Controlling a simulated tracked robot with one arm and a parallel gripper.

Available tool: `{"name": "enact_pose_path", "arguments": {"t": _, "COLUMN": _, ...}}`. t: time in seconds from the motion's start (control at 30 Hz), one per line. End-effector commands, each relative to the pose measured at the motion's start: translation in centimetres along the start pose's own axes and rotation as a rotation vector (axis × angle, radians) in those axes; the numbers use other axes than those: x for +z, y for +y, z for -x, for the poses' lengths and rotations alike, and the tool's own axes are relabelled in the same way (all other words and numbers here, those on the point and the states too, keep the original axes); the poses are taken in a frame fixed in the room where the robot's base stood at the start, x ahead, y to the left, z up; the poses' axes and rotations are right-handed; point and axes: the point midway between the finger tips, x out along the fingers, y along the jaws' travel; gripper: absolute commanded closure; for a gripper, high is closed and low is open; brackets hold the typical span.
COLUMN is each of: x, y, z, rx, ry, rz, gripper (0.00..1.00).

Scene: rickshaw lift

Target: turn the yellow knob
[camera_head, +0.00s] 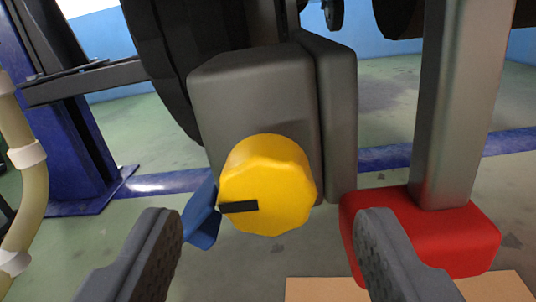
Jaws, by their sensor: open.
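The yellow knob (268,187) is a thick, many-sided disc on the front of a grey box (255,95), near the middle of the view. A black mark on its face points to the left, nearly level. My gripper (268,240) shows at the bottom, with one dark finger on each side of the picture. The fingers are spread wide, with nothing between them. They appear in front of the knob, one to its lower left and one to its lower right, and seem apart from it.
A blue lever (203,217) sits close to the knob's left side. A red block (420,232) under a grey post (462,100) stands at right, near the right finger. A blue column (60,110) and pale hose (25,190) are at left. Green floor (140,235) shows between.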

Motion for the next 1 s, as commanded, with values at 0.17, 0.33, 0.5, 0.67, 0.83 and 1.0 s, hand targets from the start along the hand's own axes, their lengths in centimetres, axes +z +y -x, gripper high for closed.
{"name": "enact_pose_path", "arguments": {"t": 0.17, "x": 0.0, "y": 0.0, "z": -1.8, "rx": 0.000, "ry": 0.003, "rz": -0.003, "gripper": 0.44}}
{"name": "enact_pose_path", "arguments": {"t": 0.33, "x": -0.1, "y": 0.0, "z": -2.5, "rx": 0.000, "ry": 0.001, "rz": -0.001, "gripper": 0.44}}
{"name": "enact_pose_path", "arguments": {"t": 0.5, "x": -0.1, "y": 0.0, "z": -2.6, "rx": 0.000, "ry": 0.000, "rz": 0.000, "gripper": 0.44}}
{"name": "enact_pose_path", "arguments": {"t": 0.67, "x": -0.1, "y": 0.0, "z": -2.6, "rx": 0.000, "ry": 0.000, "rz": 0.000, "gripper": 0.55}}
{"name": "enact_pose_path", "arguments": {"t": 0.83, "x": 0.0, "y": 0.0, "z": -2.6, "rx": 0.000, "ry": 0.000, "rz": 0.000, "gripper": 0.89}}
{"name": "enact_pose_path", "arguments": {"t": 1.0, "x": 0.0, "y": 0.0, "z": -2.5, "rx": 0.000, "ry": 0.000, "rz": 0.005, "gripper": 0.89}}
